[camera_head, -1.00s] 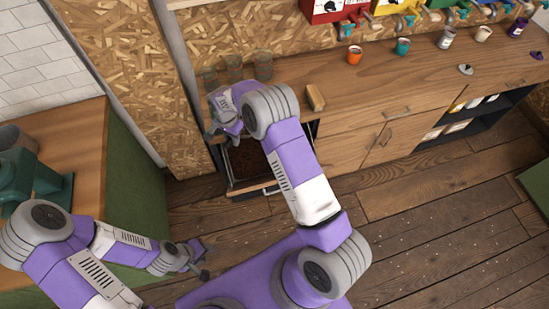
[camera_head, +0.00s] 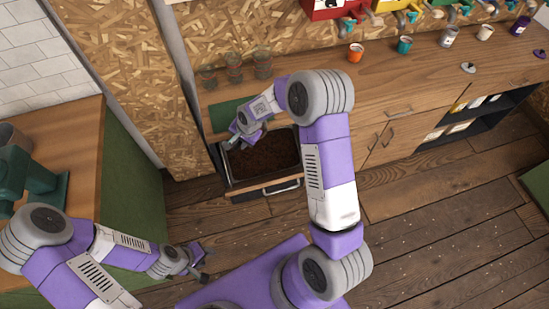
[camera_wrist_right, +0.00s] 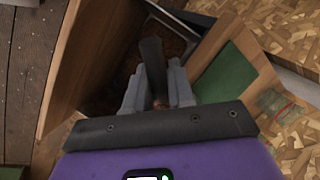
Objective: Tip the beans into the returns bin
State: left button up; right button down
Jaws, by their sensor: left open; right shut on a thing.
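My right gripper (camera_head: 246,138) is over the left part of an open drawer bin (camera_head: 262,191) with dark brown contents (camera_head: 272,152). In the right wrist view the gripper (camera_wrist_right: 155,90) is shut on a dark, narrow thing (camera_wrist_right: 152,62) that sticks out beyond the fingers, above the drawer. It looks like a handle or scoop, but I cannot tell which. Whether beans are in or on it is hidden. My left gripper (camera_head: 197,260) is open and empty, low over the floor, away from the counter.
Cups, including an orange one (camera_head: 356,52), line the back right. A green machine (camera_head: 30,175) is on the left side counter.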

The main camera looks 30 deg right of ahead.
jog(key=shift+s+d+f+b, duration=0.1)
jog(key=shift+s+b, duration=0.15)
jog(key=shift+b, duration=0.05)
jog(key=shift+d, duration=0.1)
jog(key=shift+s+d+f+t+y, duration=0.1)
jog(key=shift+s+f+t+y, duration=0.05)
jog(key=shift+s+t+y, duration=0.2)
jog(key=shift+s+d+t+b, duration=0.1)
jog(key=shift+t+b, duration=0.15)
jog(key=shift+b, duration=0.15)
jog(key=shift+s+d+f+t+y+b, duration=0.25)
jog(key=shift+s+f+t+y+b, duration=0.15)
jog(key=shift+t, duration=0.2)
jog(key=shift+s+d+r+t+y, duration=0.2)
jog(key=shift+s+t+y, duration=0.25)
jog(key=shift+t, duration=0.45)
dwell(0.5)
jog(key=shift+f, duration=0.2)
jog(key=shift+s+d+f+t+y+b, duration=0.25)
jog(key=shift+f+t+y+b, duration=0.3)
jog(key=shift+t+b, duration=0.45)
dwell(0.3)
jog(key=shift+s+d+f+t+y+b, duration=0.1)
jog(key=shift+s+f+t+y+b, duration=0.3)
jog(key=shift+b, duration=1.05)
